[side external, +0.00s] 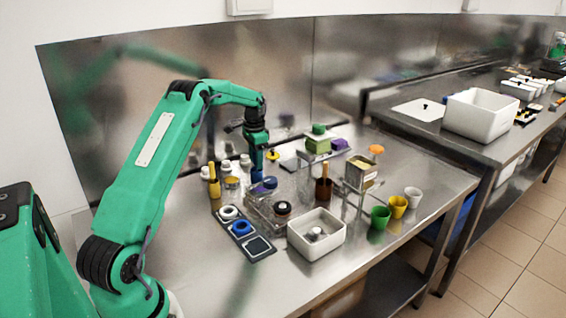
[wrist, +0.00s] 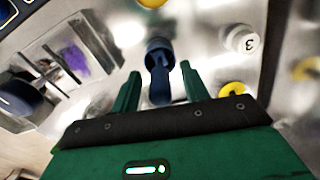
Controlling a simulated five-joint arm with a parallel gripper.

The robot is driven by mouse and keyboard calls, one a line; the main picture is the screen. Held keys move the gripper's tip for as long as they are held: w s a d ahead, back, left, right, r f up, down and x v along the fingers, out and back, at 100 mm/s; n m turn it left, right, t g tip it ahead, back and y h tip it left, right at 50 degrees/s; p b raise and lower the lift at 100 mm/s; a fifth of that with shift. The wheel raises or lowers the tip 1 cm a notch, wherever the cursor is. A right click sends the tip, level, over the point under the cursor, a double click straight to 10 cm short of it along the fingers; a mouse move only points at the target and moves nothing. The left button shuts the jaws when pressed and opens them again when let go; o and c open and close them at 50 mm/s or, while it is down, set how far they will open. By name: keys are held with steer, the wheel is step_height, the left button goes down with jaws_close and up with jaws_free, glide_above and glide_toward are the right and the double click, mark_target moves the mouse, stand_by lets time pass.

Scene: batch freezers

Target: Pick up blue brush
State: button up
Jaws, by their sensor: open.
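The blue brush (wrist: 160,86) shows in the wrist view between the two green fingers of my gripper (wrist: 158,80). Its handle points toward the gripper's palm, and its far end meets a dark blue round part (wrist: 158,48), which may be a holder. In the side external view the blue brush (side external: 257,162) is upright right under my gripper (side external: 256,149), among the items at the back of the steel table. The fingers are open, one on each side of the handle, with gaps visible in the wrist view. The lower end of the brush is partly hidden in the side external view.
A clear tray with a blue-topped item (side external: 265,185) is close in front. A white bin (side external: 316,236) and several cups (side external: 397,207) stand further right.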

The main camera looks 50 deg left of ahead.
steer(key=shift+c, duration=0.5)
jaws_close()
steer(key=shift+r, duration=0.1)
steer(key=shift+r, duration=0.85)
steer(key=r, duration=0.2)
steer(key=shift+w+d+r, duration=0.1)
steer(key=shift+d+r, duration=0.25)
steer(key=shift+r, duration=0.05)
steer(key=d+r, duration=0.6)
steer(key=d, duration=0.5)
steer(key=shift+w+r, duration=0.2)
steer(key=shift+w, duration=0.2)
